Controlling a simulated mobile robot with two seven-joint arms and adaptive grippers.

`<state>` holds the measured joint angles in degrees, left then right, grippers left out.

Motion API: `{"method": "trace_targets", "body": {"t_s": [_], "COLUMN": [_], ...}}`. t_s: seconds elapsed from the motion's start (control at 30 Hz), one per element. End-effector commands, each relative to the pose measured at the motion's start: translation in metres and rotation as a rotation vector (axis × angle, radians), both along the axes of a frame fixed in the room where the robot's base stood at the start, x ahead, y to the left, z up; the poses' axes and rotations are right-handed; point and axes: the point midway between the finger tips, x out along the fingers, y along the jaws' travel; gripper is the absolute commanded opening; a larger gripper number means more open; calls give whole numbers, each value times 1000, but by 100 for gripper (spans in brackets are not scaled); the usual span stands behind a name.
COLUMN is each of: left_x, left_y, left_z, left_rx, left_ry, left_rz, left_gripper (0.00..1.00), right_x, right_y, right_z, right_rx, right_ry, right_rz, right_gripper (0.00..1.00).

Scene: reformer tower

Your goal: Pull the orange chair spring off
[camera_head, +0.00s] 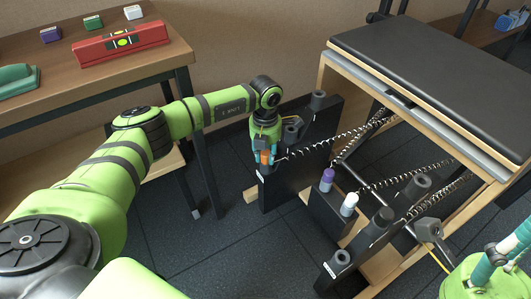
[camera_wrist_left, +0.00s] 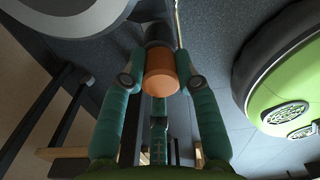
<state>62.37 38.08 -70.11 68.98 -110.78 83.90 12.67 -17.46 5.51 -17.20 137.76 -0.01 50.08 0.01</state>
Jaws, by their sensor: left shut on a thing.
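My left gripper (camera_head: 264,152) is shut on the orange chair spring (camera_head: 264,158) at its orange end piece. The end piece is at the upright dark board (camera_head: 287,187) on the left. In the left wrist view the orange end piece (camera_wrist_left: 161,74) sits between the two teal fingers, with a dark part beyond it. A coiled wire (camera_head: 325,139) runs from beside the gripper up right to the wooden frame. Whether the end piece still sits on its post is hidden by the gripper. My right gripper (camera_head: 504,252) is partly in view at the lower right; its fingertips are unclear.
A purple-topped post (camera_head: 327,180) and a white-topped post (camera_head: 349,204) stand to the right, with more coiled springs (camera_head: 402,181). The black padded top (camera_head: 440,70) lies above. A wooden table (camera_head: 95,55) with a red level (camera_head: 122,42) is at the upper left.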

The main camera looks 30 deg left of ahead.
Motion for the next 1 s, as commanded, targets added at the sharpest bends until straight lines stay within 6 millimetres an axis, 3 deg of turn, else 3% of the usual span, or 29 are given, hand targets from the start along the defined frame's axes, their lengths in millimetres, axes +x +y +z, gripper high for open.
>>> {"method": "trace_targets", "body": {"t_s": [0.97,1.0], "left_x": [-4,-4], "left_y": [3,3], "left_z": [9,9], "left_rx": [7,7], "left_ry": [16,16], "left_rz": [3,3], "left_gripper": [0,15], "right_x": [0,0], "right_y": [0,0], "right_z": [13,13], "right_rx": [0,0], "right_ry": [0,0], "right_rz": [0,0], "right_gripper": [55,55]}}
